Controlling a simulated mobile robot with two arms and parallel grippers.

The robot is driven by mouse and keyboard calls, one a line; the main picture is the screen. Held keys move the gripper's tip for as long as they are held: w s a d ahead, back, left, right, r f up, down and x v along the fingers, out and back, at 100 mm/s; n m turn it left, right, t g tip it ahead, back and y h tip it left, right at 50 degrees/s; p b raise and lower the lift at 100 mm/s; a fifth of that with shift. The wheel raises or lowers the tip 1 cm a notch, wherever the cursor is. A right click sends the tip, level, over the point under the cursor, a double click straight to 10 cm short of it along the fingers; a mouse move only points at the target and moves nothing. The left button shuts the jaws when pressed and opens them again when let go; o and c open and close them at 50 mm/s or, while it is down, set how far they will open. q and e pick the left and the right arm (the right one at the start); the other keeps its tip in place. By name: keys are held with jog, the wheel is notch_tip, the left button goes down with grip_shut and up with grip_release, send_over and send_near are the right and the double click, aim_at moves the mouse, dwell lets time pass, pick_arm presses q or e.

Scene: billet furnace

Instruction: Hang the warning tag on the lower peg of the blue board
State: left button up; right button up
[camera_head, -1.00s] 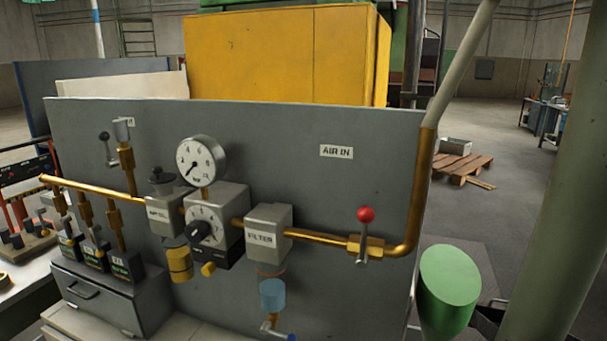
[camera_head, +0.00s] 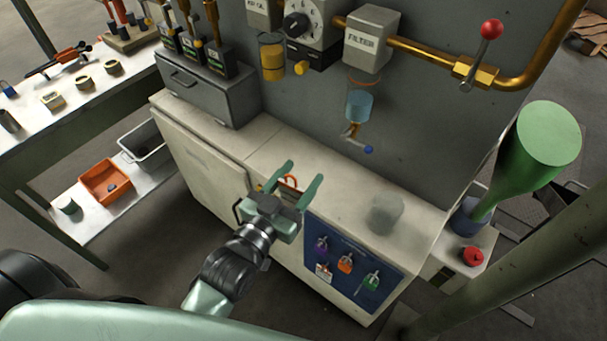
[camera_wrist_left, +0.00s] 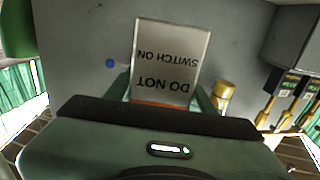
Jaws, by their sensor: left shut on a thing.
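My left gripper (camera_head: 302,174) is above the front edge of the white cabinet top in the head view. It is shut on the warning tag (camera_wrist_left: 170,58), a white plate reading "DO NOT SWITCH ON", upside down in the left wrist view. An orange part shows between the fingers in the head view. The blue board (camera_head: 384,297) is on the cabinet front, right of and below the gripper. I cannot make out the lower peg. My right gripper is not in view.
The grey panel (camera_head: 430,110) with brass pipes and a filter (camera_head: 371,40) stands behind the cabinet top (camera_head: 340,190). A grey rounded object (camera_head: 386,213) is on that top. A red button (camera_head: 473,256) and a green funnel-like thing (camera_head: 540,145) are at right.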

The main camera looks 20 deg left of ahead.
pick_arm(q)
jog(key=w+a+f+m+h, duration=0.1)
jog(key=w+a+h, duration=0.1)
jog(key=w, duration=1.2)
jog(key=shift+w+a+m+g, duration=0.25)
jog(key=shift+w+m+g, duration=0.05)
jog(key=shift+w, duration=0.1)
jog(key=shift+f, duration=4.8)
jog(key=shift+f, duration=0.1)
jog(key=shift+f+b, duration=0.15)
jog(key=shift+b, duration=0.2)
jog(key=o, duration=1.4)
jog(key=shift+o, duration=0.2)
